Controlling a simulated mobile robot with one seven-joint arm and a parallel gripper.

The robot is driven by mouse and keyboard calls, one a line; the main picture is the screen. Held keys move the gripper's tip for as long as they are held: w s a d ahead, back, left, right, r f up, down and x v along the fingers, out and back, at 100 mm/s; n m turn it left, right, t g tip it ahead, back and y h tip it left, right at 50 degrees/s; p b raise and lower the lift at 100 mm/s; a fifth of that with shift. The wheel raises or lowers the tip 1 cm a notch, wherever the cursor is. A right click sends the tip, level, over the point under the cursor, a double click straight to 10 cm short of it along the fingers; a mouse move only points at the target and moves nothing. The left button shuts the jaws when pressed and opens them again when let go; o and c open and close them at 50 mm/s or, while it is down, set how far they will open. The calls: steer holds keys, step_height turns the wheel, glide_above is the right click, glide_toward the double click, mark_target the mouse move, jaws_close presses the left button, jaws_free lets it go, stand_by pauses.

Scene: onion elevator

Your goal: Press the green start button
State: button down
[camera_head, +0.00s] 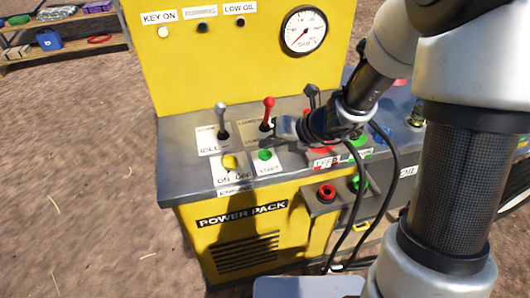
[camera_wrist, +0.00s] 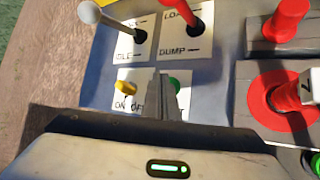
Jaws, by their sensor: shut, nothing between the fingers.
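The green start button (camera_head: 265,155) sits on the white START label at the front of the grey panel on the yellow power pack (camera_head: 185,65). In the wrist view the green button (camera_wrist: 174,83) is partly hidden behind my fingers. My gripper (camera_head: 284,127) is shut and empty. It is above the panel, up and to the right of the button in the head view. In the wrist view my shut fingers (camera_wrist: 162,84) point at the panel between the yellow switch and the button. I cannot tell whether they touch anything.
A yellow ON/OFF switch (camera_head: 230,162) is just left of the button. Behind stand a grey-knobbed lever (camera_head: 222,119) and a red lever (camera_head: 268,112). Red parts (camera_head: 322,157) and black hoses (camera_head: 358,200) are to the right.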

mark_target(269, 155)
steer(key=shift+f+b, duration=0.35)
steer(key=shift+f, duration=0.1)
steer(key=shift+f+b, duration=0.5)
steer(key=shift+f, duration=0.05)
stand_by(0.8)
stand_by(0.4)
steer(key=shift+r+p, duration=1)
step_height(269, 155, up, 5)
steer(key=p, duration=0.5)
steer(key=shift+r, duration=0.1)
